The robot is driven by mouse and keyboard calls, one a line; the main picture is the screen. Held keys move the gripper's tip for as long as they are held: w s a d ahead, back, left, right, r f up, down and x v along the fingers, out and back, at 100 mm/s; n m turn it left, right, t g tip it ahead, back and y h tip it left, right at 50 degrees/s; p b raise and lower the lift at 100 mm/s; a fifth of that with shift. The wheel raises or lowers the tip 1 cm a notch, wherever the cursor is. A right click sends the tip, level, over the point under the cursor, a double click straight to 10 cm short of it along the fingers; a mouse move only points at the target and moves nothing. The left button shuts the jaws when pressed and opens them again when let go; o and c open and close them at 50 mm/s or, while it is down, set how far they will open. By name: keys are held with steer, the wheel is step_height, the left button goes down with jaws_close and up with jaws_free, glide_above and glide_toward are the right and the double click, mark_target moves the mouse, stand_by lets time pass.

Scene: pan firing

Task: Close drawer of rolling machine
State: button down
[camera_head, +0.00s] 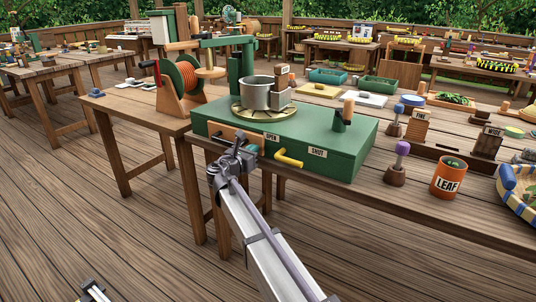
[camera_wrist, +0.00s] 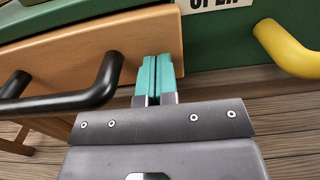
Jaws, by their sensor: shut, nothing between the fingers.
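The rolling machine (camera_head: 337,160) is a green box at the front edge of a wooden table, with a metal pot (camera_head: 258,96) on a round plate on top. Its wooden drawer front (camera_head: 224,131) is at the left of the near face; the wrist view shows the wood panel (camera_wrist: 100,42) with a black handle (camera_wrist: 70,97). The panel seems to stand out from the green face; how far is unclear. My gripper (camera_wrist: 158,78) is shut and empty, its teal fingertips at the panel, right of the black handle. I cannot tell whether they touch. In the head view my gripper (camera_head: 238,152) hides part of the panel.
A yellow handle (camera_head: 288,158) sits right of the drawer, between the OPEN and SHUT labels. A side table (camera_head: 140,108) with an orange-reeled device (camera_head: 185,78) stands at left. Stamps and a LEAF tin (camera_head: 449,178) are at right.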

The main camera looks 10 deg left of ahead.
steer(key=v, duration=1.4)
steer(key=s+d+f+m+g+y, duration=0.1)
steer(key=s+d+f+m+g, duration=0.4)
steer(key=d+f+m, duration=0.4)
steer(key=s+d+f+m+g+y, duration=0.1)
steer(key=s+d+f+m+g, duration=0.4)
steer(key=d+m, duration=0.4)
steer(key=s+d+f+m+g+y, duration=0.25)
steer(key=s+d+m, duration=0.35)
steer(key=d, duration=0.3)
steer(key=s+d+f+m+g+y, duration=0.1)
steer(key=s+d+m+g+y, duration=0.25)
steer(key=s+d+m, duration=0.4)
steer(key=d+r+p, duration=0.1)
steer(key=r+p, duration=1.2)
steer(key=w+d+r+p, duration=0.1)
steer(key=d+r+p, duration=0.1)
steer(key=r+p, duration=1.1)
steer(key=shift+w+d+r+n, duration=0.3)
steer(key=shift+r+n, duration=0.05)
steer(key=shift+r, duration=0.1)
